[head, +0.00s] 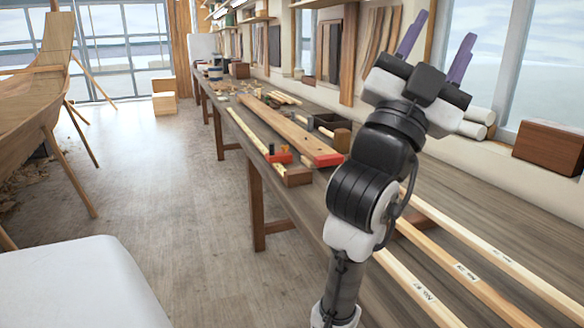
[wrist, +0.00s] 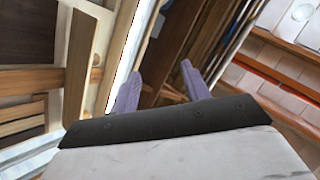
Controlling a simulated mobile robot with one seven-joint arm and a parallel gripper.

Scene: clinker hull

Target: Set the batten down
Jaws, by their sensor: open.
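My gripper (head: 444,27) is raised high above the bench, its two purple fingers pointing up and spread apart with nothing between them. In the wrist view the gripper (wrist: 161,70) is also open and empty, facing the wall and window. Three long pale battens with small labels lie on the near right of the bench: a left one (head: 405,277), a middle one (head: 438,249) and a right one (head: 540,287). My arm hides their far ends. I cannot tell which is the task's batten. None touches the gripper.
The workbench (head: 540,225) runs along the window wall. A dark reddish box (head: 549,147) stands by the window. A wooden hull (head: 30,95) stands left; the floor between is open.

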